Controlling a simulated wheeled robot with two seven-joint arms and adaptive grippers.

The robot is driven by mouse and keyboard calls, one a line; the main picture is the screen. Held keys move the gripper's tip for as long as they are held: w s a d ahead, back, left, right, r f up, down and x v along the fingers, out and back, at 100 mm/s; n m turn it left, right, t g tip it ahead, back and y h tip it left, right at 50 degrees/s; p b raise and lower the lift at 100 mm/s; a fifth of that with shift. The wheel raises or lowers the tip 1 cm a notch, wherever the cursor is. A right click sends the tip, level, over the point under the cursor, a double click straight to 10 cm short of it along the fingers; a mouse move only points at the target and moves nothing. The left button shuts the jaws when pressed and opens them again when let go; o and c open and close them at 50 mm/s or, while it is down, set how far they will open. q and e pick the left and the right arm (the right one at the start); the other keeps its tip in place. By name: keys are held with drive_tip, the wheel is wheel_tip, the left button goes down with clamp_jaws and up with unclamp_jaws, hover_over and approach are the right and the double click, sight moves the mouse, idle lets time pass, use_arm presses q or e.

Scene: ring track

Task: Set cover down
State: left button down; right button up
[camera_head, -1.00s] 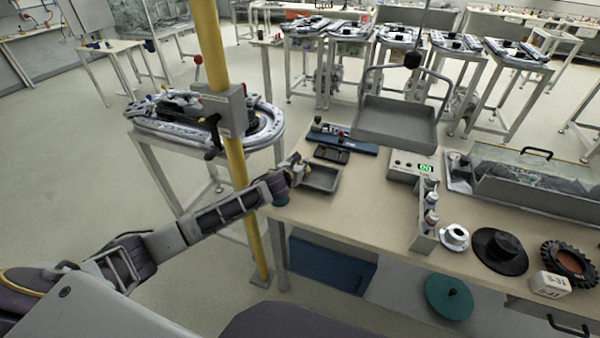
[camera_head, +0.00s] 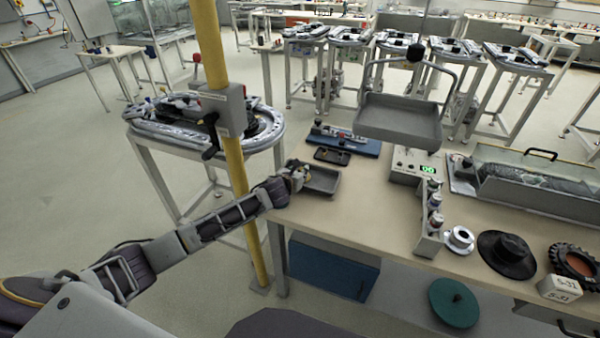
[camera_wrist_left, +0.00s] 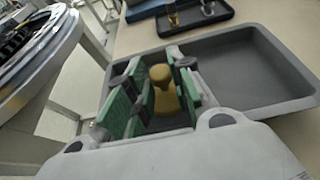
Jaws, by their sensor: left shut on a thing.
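My left gripper (camera_head: 298,178) is at the left end of a dark grey open tray (camera_head: 324,181) on the bench. In the left wrist view the gripper's green-padded fingers (camera_wrist_left: 152,98) are shut on a brass-coloured piece with a rounded knob (camera_wrist_left: 162,88), which I take to be the cover. The knob points up between the fingers. The piece is over the near-left part of the tray, which also shows there (camera_wrist_left: 255,62). The fingers hide its lower edge, so I cannot tell whether it touches the tray floor. My right gripper is not in view.
A small black tray (camera_head: 331,156) with small brass parts lies just behind. A grey hanging pan (camera_head: 398,122), bottle rack (camera_head: 430,240) and black hat-shaped part (camera_head: 506,252) are farther right. The bench middle is clear.

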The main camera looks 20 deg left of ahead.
use_arm(q)
drive_tip(key=c, duration=1.3)
unclamp_jaws()
drive_tip(key=shift+o, duration=0.2)
drive_tip(key=shift+p+v, duration=0.35)
drive_tip(key=shift+v, duration=5.65)
